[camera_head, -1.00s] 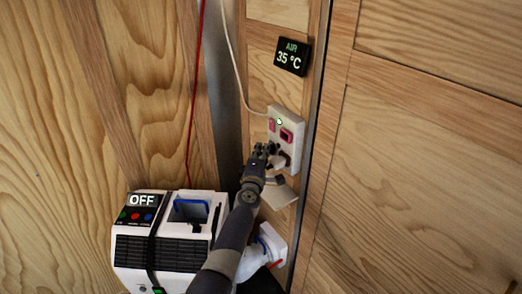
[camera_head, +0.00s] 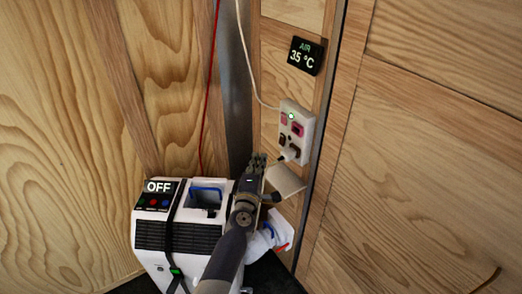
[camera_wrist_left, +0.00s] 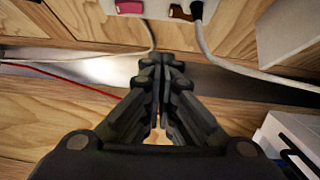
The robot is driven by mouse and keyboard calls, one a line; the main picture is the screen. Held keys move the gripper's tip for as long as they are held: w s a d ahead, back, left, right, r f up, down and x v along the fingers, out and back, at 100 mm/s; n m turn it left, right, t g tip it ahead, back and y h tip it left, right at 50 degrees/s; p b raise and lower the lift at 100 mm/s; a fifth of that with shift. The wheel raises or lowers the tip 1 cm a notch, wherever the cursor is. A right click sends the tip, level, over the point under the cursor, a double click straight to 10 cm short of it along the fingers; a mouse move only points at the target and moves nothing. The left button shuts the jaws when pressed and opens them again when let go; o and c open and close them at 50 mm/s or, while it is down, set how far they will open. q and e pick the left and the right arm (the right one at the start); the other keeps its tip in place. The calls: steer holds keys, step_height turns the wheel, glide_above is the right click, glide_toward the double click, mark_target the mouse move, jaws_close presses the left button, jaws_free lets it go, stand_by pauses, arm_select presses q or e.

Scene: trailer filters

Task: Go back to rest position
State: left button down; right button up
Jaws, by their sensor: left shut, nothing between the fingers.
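My left gripper (camera_head: 257,163) is shut and empty, in front of the corner strip and a little below and left of the wall socket panel (camera_head: 296,130). It also shows in the left wrist view (camera_wrist_left: 160,62) with its fingertips together. In the wrist view the panel (camera_wrist_left: 128,7) is at the top edge, apart from the fingers. My right gripper is not in view.
A white machine (camera_head: 183,235) marked OFF stands below left of the gripper. A white box (camera_head: 286,181) sticks out from the wall just right of it. A red cord (camera_head: 211,90) and white cable (camera_head: 247,60) hang above. A display (camera_head: 305,55) reads 35 °C.

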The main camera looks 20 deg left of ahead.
arm_select(q)
steer(key=s+d+f+m+g+h, duration=0.15)
steer(key=s+f+m+g, duration=0.35)
steer(key=f, duration=0.6)
steer(key=s+d+f+m+h, duration=0.1)
steer(key=s+d+f+m, duration=0.15)
steer(key=s+f, duration=0.75)
steer(key=s+d+f+m+g+h, duration=0.1)
steer(key=s+f+m+g, duration=0.3)
steer(key=f, duration=0.9)
steer(key=s+a+f+m+g, duration=0.1)
steer(key=s+f+m+g, duration=0.15)
steer(key=s+f, duration=0.65)
steer(key=s+a+f+m+g, duration=0.15)
steer(key=s+f+m, duration=0.3)
steer(key=s, duration=0.75)
steer(key=s+a+f+m+g, duration=0.2)
steer(key=s+f, duration=0.1)
steer(key=s, duration=0.7)
steer(key=s+a+f+m+g+y+b, duration=0.1)
steer(key=s+a+f+m+g, duration=0.1)
steer(key=s, duration=0.8)
steer(key=shift+a+f, duration=0.15)
steer(key=shift+f, duration=0.35)
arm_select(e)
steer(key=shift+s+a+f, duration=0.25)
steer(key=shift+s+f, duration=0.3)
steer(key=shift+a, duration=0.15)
